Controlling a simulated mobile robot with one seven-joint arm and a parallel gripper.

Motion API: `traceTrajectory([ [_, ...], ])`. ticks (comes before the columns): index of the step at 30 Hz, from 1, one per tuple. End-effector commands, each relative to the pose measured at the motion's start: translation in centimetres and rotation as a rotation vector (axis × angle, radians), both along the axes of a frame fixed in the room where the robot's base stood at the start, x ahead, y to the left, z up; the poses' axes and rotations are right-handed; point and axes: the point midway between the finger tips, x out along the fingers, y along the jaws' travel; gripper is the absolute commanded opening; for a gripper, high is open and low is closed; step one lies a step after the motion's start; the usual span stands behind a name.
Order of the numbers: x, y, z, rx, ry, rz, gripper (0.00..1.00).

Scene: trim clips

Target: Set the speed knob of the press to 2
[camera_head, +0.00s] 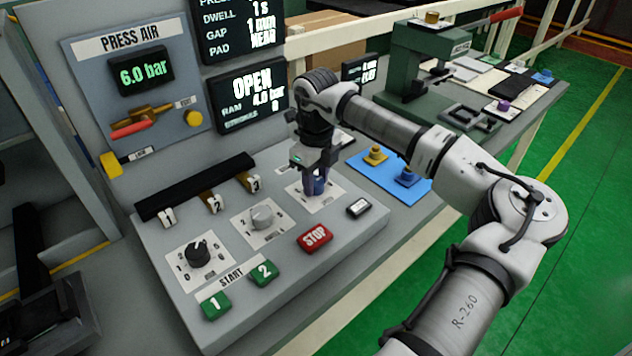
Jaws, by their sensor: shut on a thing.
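The press control panel (351,227) carries three knobs in a row. A black knob (197,254) is at the left, on a plate marked with 0 and 1. A grey knob (262,217) is in the middle, on a white plate with a small 2 at its upper left. A blue knob (319,186) is at the right, on a white plate (298,197). My gripper (317,181) points down over this plate and is shut on the blue knob, partly hiding it. I cannot read which knob is labelled speed, nor the blue knob's setting.
Green START buttons 1 (215,305) and 2 (264,272), a red STOP button (314,236) and a small black-and-white button (358,208) lie in front of the knobs. Numbered switches (215,203) stand behind. A blue mat (391,180) with yellow-and-blue pieces is at the right.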

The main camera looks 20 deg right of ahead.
Motion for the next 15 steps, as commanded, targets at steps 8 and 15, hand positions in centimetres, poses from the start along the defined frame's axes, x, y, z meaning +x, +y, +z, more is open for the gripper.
traceTrajectory([
  [8,0.1,-0.08,-0.29,-0.002,-0.002,0.251,0.15],
  [15,0.15,-0.11,-0.19,-0.001,-0.002,0.479,0.15],
])
